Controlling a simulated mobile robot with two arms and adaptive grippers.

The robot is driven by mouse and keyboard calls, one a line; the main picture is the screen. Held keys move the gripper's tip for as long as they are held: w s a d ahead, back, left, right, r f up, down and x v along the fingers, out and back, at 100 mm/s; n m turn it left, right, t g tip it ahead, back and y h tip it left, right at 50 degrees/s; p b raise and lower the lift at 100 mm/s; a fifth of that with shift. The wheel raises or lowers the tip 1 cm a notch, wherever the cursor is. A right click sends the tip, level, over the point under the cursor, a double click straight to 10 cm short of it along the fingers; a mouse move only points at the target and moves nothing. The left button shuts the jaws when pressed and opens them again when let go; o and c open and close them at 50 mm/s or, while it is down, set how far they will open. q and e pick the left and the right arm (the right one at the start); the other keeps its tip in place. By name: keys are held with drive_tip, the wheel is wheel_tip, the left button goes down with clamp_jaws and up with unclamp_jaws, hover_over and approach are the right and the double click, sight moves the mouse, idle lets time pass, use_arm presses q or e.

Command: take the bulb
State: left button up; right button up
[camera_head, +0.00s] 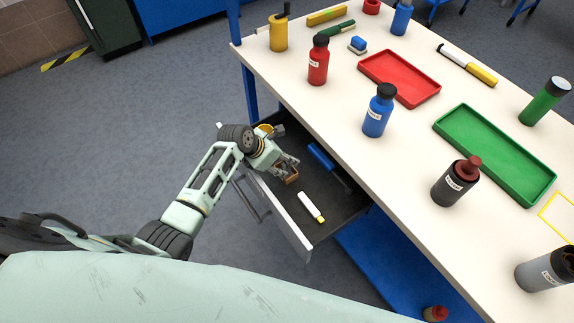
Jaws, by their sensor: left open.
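The drawer (283,218) under the white table is pulled open. No thing in it is clearly a bulb at this size. A white stick-shaped thing with a yellow end (311,207) lies near its front. A tool with a blue handle (321,156) lies farther back. My left gripper (287,172) is open and reaches down into the drawer, behind and left of the white thing and apart from it. A small brown thing (291,179) shows at its fingertips; I cannot tell whether they touch it. My right gripper is not in view.
A yellow round thing (267,130) lies at the drawer's far left corner, partly hidden by my arm. The white table (345,140) overhangs the drawer and carries several bottles, a red tray (400,93) and a green tray (515,178). The floor (110,150) at the left is clear.

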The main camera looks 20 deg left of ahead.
use_arm(q)
drive_tip(key=shift+x, duration=0.85)
drive_tip(key=c, duration=0.9)
drive_tip(key=shift+r, duration=0.1)
